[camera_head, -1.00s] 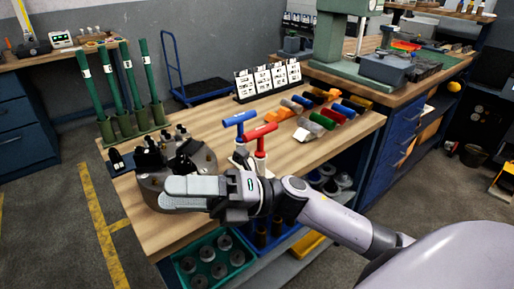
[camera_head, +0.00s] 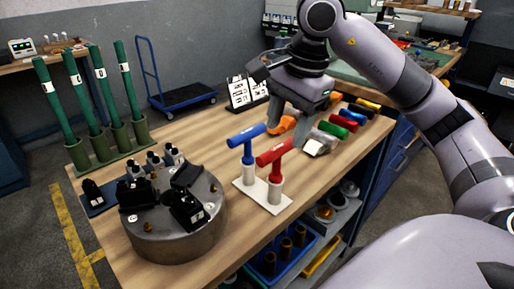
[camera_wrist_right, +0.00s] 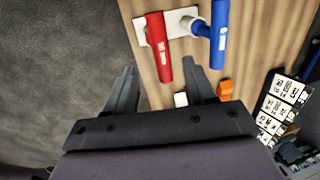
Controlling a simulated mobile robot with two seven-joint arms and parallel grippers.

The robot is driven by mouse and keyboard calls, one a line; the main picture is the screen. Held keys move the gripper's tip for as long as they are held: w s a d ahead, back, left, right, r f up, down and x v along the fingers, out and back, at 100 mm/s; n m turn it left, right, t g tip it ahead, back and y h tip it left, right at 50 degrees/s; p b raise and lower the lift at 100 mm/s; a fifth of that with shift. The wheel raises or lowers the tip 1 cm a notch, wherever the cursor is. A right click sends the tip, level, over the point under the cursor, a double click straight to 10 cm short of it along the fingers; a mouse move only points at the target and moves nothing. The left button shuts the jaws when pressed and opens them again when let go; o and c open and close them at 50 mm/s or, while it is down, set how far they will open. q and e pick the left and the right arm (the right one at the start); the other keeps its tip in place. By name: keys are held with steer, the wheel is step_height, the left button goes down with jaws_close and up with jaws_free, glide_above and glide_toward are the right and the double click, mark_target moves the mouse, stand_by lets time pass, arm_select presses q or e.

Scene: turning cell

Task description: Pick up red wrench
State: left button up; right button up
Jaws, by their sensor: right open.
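The red wrench (camera_head: 274,153) has a T-shaped handle and stands upright in a white holder plate (camera_head: 250,197) on the wooden table. A blue wrench (camera_head: 246,136) stands in the same holder, just left of it. My right gripper (camera_head: 288,130) is open, fingers pointing down, just above and behind the red handle. In the right wrist view, the end of the red wrench (camera_wrist_right: 158,47) lies in line with the gap between the fingers (camera_wrist_right: 160,70). The blue wrench (camera_wrist_right: 219,35) is to its right. No contact can be made out. My left gripper is not in view.
A round metal chuck (camera_head: 170,236) stands left of the wrenches. Green-handled tools (camera_head: 97,90) stand at the back left. An orange piece (camera_head: 283,124) and several coloured cylinders (camera_head: 345,122) lie behind the gripper. Bare wood (camera_head: 215,125) lies behind the wrenches.

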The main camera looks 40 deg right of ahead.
mark_target(281, 147)
steer(key=shift+w+d+r, duration=0.1)
steer(key=shift+w+d, duration=0.2)
steer(key=shift+f, duration=0.2)
steer(key=shift+f+b, duration=0.35)
steer(key=shift+f, duration=0.4)
steer(key=f, duration=0.5)
steer(key=shift+w+a, duration=0.4)
steer(key=shift+c, duration=0.3)
